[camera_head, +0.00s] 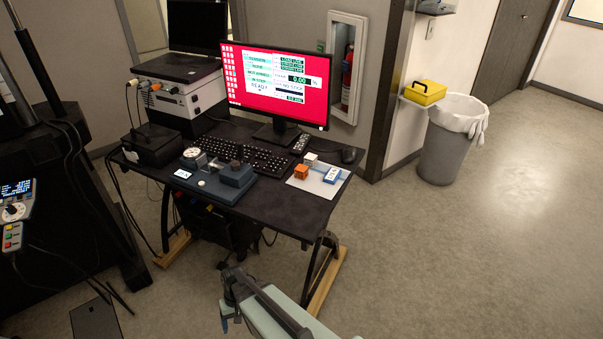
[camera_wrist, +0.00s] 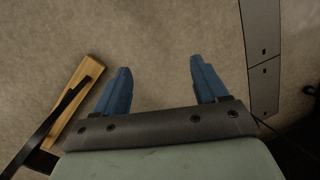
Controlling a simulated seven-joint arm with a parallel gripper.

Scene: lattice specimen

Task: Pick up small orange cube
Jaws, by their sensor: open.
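The small orange cube (camera_head: 301,171) sits on a white sheet (camera_head: 318,182) at the right front part of the black desk (camera_head: 285,208), in the head view. My gripper (camera_head: 224,326) is low in front of the desk, over the floor and well apart from the cube. In the wrist view my gripper (camera_wrist: 160,85) shows two blue fingers spread wide with only floor between them. The cube is not in the wrist view.
On the sheet, a white cube (camera_head: 310,159) stands behind the orange one and a blue-and-white block (camera_head: 331,175) to its right. A dark blue gauge fixture (camera_head: 215,180) lies to the left. A keyboard (camera_head: 247,154) and monitor (camera_head: 277,88) are behind.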

